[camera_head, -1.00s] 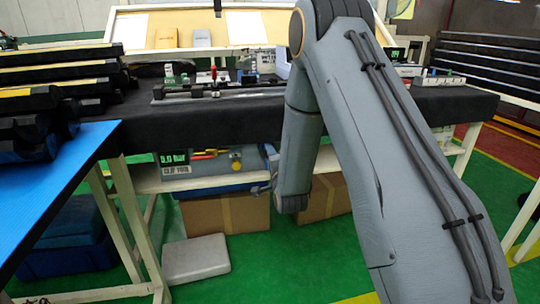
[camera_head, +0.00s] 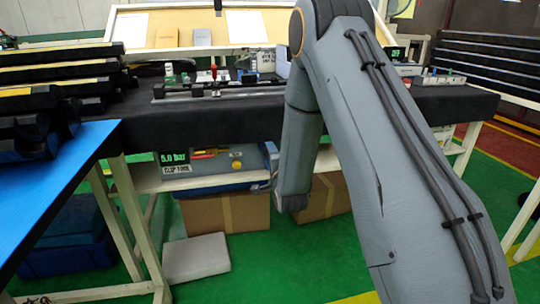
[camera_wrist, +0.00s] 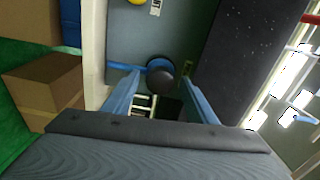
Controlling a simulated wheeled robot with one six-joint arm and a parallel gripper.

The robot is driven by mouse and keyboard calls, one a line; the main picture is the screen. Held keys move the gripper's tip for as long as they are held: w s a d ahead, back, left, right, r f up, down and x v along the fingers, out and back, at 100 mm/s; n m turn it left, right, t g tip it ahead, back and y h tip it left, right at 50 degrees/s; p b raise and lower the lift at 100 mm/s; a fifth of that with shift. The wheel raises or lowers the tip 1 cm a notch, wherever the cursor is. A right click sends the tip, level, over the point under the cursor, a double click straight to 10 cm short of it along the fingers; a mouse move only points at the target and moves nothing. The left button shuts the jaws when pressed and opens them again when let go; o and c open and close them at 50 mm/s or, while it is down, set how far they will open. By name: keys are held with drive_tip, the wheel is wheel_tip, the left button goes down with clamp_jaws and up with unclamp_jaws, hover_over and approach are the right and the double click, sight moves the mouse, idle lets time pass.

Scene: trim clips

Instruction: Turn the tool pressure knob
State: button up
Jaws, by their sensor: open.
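A dark round knob (camera_wrist: 160,79) with a blue rim shows in the wrist view on a grey panel (camera_wrist: 131,40). My gripper (camera_wrist: 164,76) is open, with one blue finger on each side of the knob. I cannot tell whether the fingertips touch it. In the head view the grey clip tool box (camera_head: 222,160) sits on the shelf under the bench, with a green display (camera_head: 174,157) reading 5.0 bar and a yellow knob (camera_head: 237,166). My arm hides the dark knob and most of my gripper there.
A black-covered bench (camera_head: 205,122) with fixtures on it stands above the shelf. Cardboard boxes (camera_head: 230,212) lie below. A blue-topped table (camera_head: 60,180) is at the left, and a grey slab (camera_head: 197,258) lies on the green floor.

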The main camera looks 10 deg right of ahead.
drive_tip(key=s, duration=0.8)
drive_tip(key=shift+p, duration=0.3)
drive_tip(key=shift+w, duration=0.1)
